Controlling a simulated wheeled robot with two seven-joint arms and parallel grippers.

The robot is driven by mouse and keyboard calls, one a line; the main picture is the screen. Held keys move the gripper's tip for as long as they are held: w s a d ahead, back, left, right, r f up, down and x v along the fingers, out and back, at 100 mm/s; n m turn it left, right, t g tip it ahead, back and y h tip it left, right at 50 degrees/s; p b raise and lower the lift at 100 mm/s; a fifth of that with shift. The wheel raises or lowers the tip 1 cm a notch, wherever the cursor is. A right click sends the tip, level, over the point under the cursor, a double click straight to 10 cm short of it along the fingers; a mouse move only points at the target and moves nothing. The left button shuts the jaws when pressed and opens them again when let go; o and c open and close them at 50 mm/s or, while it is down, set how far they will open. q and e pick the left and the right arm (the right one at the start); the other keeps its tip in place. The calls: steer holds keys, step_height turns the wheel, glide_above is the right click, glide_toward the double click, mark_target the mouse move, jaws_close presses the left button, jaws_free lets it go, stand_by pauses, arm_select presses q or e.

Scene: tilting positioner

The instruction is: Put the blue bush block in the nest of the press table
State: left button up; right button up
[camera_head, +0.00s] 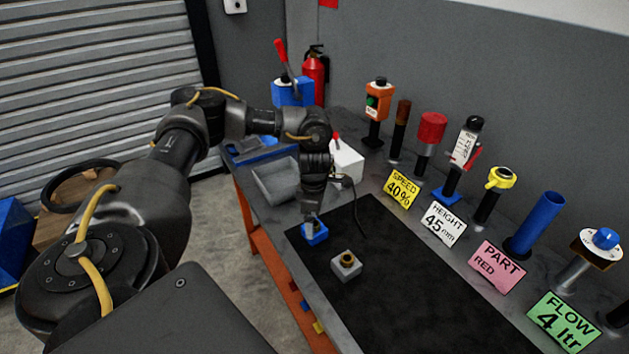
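The blue bush block (318,238) is at the left edge of the black mat (400,300). My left gripper (311,222) points down right at it, with a pale finger against or in front of the block. The gripper hides part of the block's top, and I cannot tell whether the fingers are closed on it. A blue press-like device with a red lever (283,58) stands at the far end of the bench. I cannot clearly make out the press table's nest. My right gripper is not in view.
A grey block with a brass-coloured bush (346,264) sits close by on the mat. A grey open bin (276,186) and a white box (347,163) stand behind my gripper. Several controls and signs, including a yellow card (399,189), line the right side. The mat's front is clear.

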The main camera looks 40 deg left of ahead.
mark_target(315, 223)
arm_select(q)
steer(key=shift+f+p, duration=1.2)
steer(key=shift+f, duration=1.5)
steer(key=shift+c, duration=0.4)
steer(key=shift+w+r, duration=0.1)
steer(key=c, duration=1.8)
steer(key=shift+o, duration=0.2)
